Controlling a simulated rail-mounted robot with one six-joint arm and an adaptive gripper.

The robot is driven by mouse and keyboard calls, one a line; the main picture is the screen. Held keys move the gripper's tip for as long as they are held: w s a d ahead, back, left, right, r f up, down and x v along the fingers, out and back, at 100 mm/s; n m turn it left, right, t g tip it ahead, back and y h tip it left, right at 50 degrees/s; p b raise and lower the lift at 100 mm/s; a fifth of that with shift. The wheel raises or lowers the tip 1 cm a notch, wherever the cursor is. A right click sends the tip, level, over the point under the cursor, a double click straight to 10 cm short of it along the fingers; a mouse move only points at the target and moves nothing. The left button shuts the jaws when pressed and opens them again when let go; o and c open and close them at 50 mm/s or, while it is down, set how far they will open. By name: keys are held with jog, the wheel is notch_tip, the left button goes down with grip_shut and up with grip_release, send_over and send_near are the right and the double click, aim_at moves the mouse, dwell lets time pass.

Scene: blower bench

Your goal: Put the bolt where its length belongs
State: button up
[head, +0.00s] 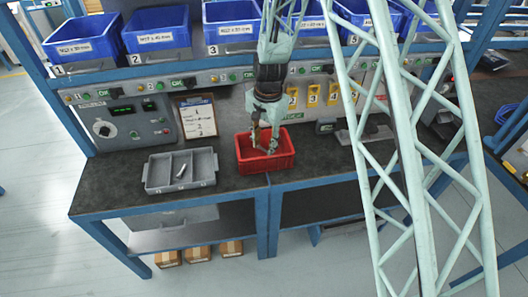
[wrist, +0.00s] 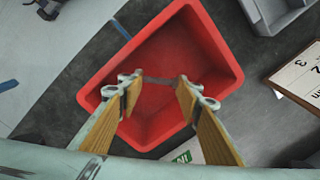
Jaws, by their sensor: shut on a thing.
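My gripper (head: 264,146) points down into the red bin (head: 250,167) on the bench. In the wrist view my gripper (wrist: 160,82) has its fingertips apart, with a thin dark grey bar, seemingly the bolt (wrist: 160,80), spanning between them over the bin (wrist: 205,55). The bolt's head and full length cannot be made out. Blue bins stand on the shelf behind, with size labels and numbers: bin 1 (head: 82,47), bin 2 (head: 156,39) and bin 3 (head: 231,32). More blue bins (head: 353,14) continue to the right, partly behind my arm.
A grey divided tray (head: 150,186) stands left of the red bin, with a small shiny piece (head: 181,171) in its middle compartment. A clipboard (head: 198,117) leans behind. A control box (head: 125,122) stands at left. The left front bench top is clear.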

aim_at(264, 150)
jog(key=shift+f+b, duration=0.3)
jog(key=shift+f, duration=1.45)
jog(key=shift+f, duration=0.2)
jog(key=o, duration=0.9)
jog(key=shift+r, duration=0.15)
jog(key=r, duration=0.3)
jog(key=r+p, duration=0.1)
jog(key=r, duration=0.6)
jog(key=shift+s+d+r+p, duration=0.2)
jog(key=shift+d+r+p, duration=0.1)
jog(key=shift+r+p, duration=0.1)
jog(key=shift+r, duration=0.6)
